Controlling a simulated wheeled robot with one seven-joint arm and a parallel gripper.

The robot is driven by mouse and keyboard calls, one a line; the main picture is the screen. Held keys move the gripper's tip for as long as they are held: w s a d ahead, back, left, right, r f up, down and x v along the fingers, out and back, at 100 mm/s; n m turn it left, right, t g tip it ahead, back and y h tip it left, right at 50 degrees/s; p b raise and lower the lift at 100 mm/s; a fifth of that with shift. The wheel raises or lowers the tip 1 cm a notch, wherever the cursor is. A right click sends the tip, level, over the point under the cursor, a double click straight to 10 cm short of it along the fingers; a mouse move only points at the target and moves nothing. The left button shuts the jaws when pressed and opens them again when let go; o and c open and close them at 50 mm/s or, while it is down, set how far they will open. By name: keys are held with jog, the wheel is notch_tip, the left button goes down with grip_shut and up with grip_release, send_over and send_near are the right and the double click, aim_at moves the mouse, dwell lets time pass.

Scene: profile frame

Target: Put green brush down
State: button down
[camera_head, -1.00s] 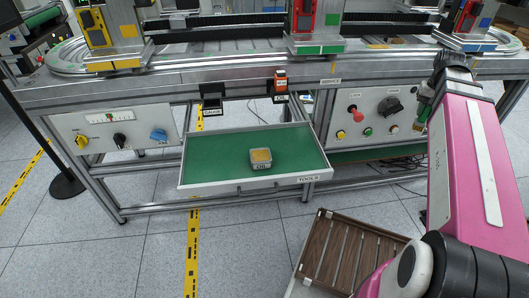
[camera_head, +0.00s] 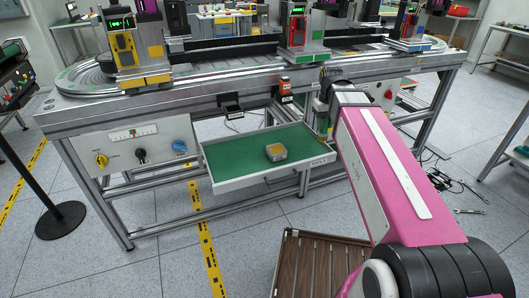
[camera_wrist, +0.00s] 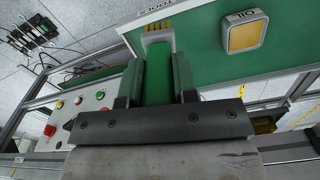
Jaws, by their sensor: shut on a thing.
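My gripper (camera_wrist: 160,72) is shut on the green brush (camera_wrist: 158,85) in the wrist view. The brush's green handle lies between the two fingers, and its pale head with tan bristles points away from me, overlapping the drawer's labelled edge in the picture. The open drawer (camera_head: 225,183) has a green floor and a TOOLS label; it also shows in the wrist view (camera_wrist: 290,65). In the head view my gripper is at the drawer's right end, mostly hidden behind my wrist. I cannot tell the brush's height above the drawer.
A square OIL tin (camera_head: 276,152) with a yellow top sits in the drawer; it also shows in the wrist view (camera_wrist: 243,33). The drawer floor left of the tin is clear. A knob panel (camera_wrist: 85,115) is beside the drawer. A brown slatted crate (camera_head: 315,265) stands in front.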

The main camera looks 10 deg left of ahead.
jog(key=s+a+n, duration=0.1)
jog(key=a+n, duration=0.1)
jog(key=a, duration=0.3)
jog(key=shift+w+d+f, duration=0.15)
jog(key=shift+w+f, duration=1.7)
jog(key=shift+f, duration=0.1)
jog(key=shift+w+d+f, duration=0.15)
jog(key=shift+w+f, duration=1.65)
jog(key=shift+f, duration=0.15)
jog(key=shift+w+d+f, duration=0.15)
jog(key=shift+w+f, duration=1.7)
jog(key=shift+f, duration=0.1)
jog(key=shift+f, duration=0.15)
jog(key=c, duration=0.9)
grip_release()
